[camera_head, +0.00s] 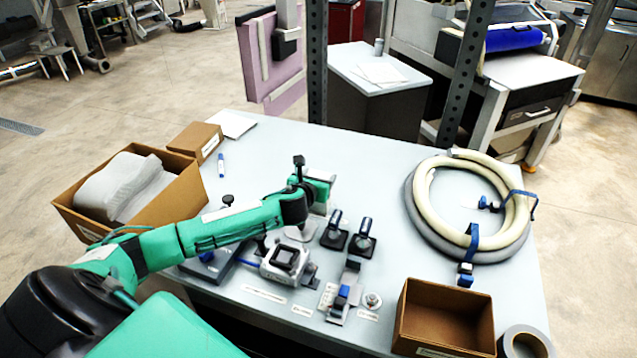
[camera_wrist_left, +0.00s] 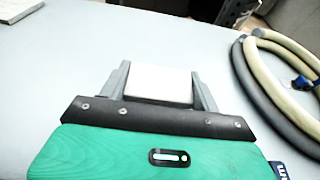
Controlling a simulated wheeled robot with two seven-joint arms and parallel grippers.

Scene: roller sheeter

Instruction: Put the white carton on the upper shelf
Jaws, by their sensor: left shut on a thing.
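My left gripper (camera_head: 325,190) is out over the middle of the table, its arm coming in from the left. In the left wrist view, the left gripper (camera_wrist_left: 160,86) is shut on the white carton (camera_wrist_left: 160,82), a pale block between its two grey fingers. In the head view the hand mostly hides the carton. I cannot tell the carton's height above the table. Two dark perforated uprights (camera_head: 470,70) rise behind the table. No upper shelf board shows in either view. My right gripper is not in view.
The table (camera_head: 385,190) holds coiled hoses (camera_head: 410,205) at right, an empty brown box (camera_head: 445,320) and tape roll (camera_head: 525,343) at front right. An open box with grey foam (camera_head: 75,205) stands at left. Several small devices sit at front. The table's back middle is clear.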

